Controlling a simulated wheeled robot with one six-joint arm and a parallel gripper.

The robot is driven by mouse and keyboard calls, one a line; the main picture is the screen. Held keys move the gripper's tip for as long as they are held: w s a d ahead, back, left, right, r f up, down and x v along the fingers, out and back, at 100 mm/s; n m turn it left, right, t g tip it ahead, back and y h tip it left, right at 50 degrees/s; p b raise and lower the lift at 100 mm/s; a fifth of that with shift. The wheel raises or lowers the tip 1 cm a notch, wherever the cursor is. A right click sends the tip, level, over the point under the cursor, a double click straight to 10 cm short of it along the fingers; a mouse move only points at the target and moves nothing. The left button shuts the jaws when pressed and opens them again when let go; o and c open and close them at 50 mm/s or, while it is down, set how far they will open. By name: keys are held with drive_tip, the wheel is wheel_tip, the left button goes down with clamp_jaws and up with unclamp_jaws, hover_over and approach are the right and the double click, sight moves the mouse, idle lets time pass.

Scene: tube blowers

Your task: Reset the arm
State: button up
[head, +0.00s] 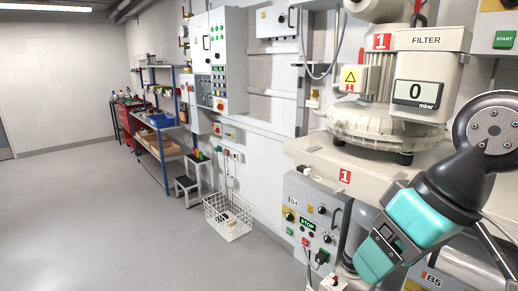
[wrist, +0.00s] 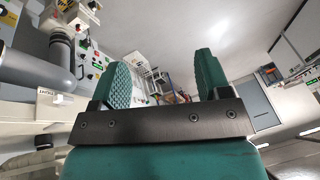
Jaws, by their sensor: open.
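My arm reaches in from the right edge of the head view. Its teal and black gripper (head: 385,250) hangs down and to the left in front of the blower unit. In the wrist view my gripper (wrist: 164,75) shows two green ribbed fingers standing well apart. Nothing is between them except the distant room. The fingers hold nothing and no contact with the machine is visible.
The blower (head: 385,130) with its filter display reading 0 mbar (head: 416,93) stands close behind the arm. A control box (head: 312,222) sits below it. A white wire basket (head: 228,215) is on the floor. Blue shelving (head: 160,135) stands farther back. The left floor is clear.

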drive_tip(key=s+a+f+n+g, duration=0.1)
drive_tip(key=s+f+n+g, duration=0.1)
drive_tip(key=s+f, duration=0.35)
wheel_tip(320, 180, down, 7)
drive_tip(key=b, duration=1)
drive_tip(key=shift+s+f, duration=0.15)
drive_tip(key=shift+a, duration=0.1)
drive_tip(key=shift+c, duration=0.4)
